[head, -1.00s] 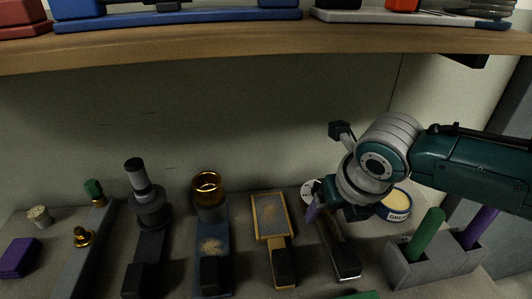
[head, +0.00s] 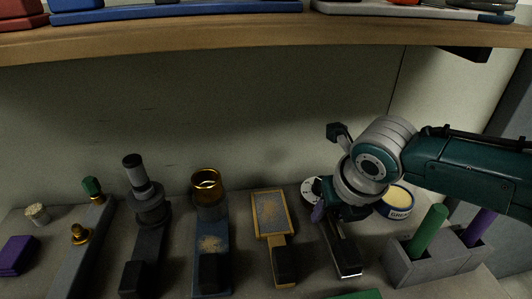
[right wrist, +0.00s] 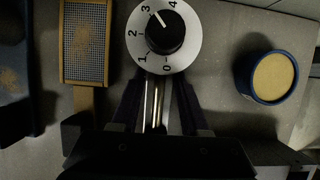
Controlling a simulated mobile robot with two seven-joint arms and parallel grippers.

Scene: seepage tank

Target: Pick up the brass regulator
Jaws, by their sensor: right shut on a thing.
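The regulator has a white round dial marked 0 to 4 with a black knob (right wrist: 166,30) and a shiny, pale brass-looking body (right wrist: 152,100). In the head view its dial (head: 311,190) shows beside my right gripper (head: 320,212), and its long body (head: 345,258) runs toward the front of the bench. My right gripper (right wrist: 155,92) is shut on the regulator's body just below the dial. The fingers partly hide the body, and I cannot tell whether it is clear of the bench. My left gripper is not in view.
A blue tin (head: 397,203) stands right of the gripper. A grey holder (head: 440,260) with green and purple handles is nearer. A grater-like tool (head: 270,212) and a blue tool with a brass ring (head: 207,185) lie left. A wooden shelf (head: 270,38) spans above.

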